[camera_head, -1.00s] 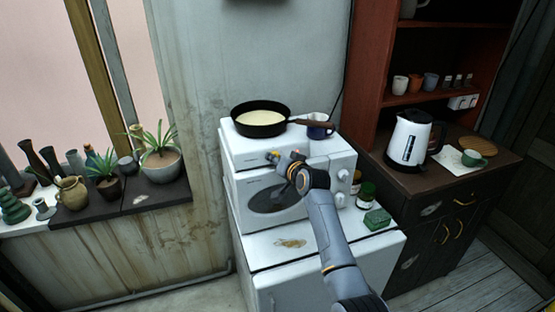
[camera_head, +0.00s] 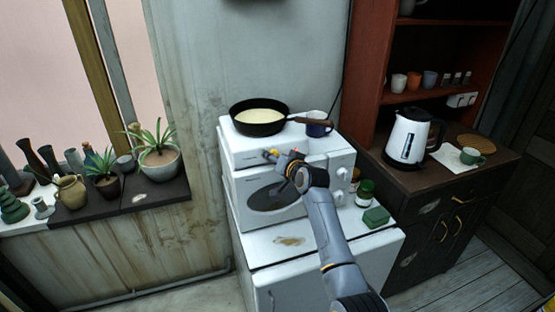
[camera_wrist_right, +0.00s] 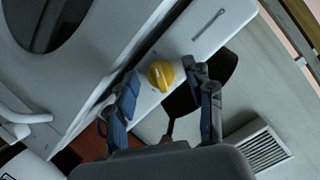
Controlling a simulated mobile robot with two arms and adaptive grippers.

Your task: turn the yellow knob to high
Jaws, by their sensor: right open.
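The yellow knob (camera_wrist_right: 161,75) sits on the white front panel of the stove top unit. In the right wrist view it lies between and just beyond the two blue-grey fingertips of my right gripper (camera_wrist_right: 165,95), which is open. A pale mark shows on the knob's face. In the head view the knob (camera_head: 270,154) is a small yellow spot at the tip of my right gripper (camera_head: 280,158). Whether the fingers touch the knob I cannot tell. My left gripper is not in view.
A black pan (camera_head: 260,118) with pale contents stands on the stove top unit, beside a blue mug (camera_head: 319,128). The white oven (camera_head: 240,190) is below. Jars (camera_head: 365,192) and a green sponge (camera_head: 376,217) lie to the right. A kettle (camera_head: 409,138) stands on the cabinet.

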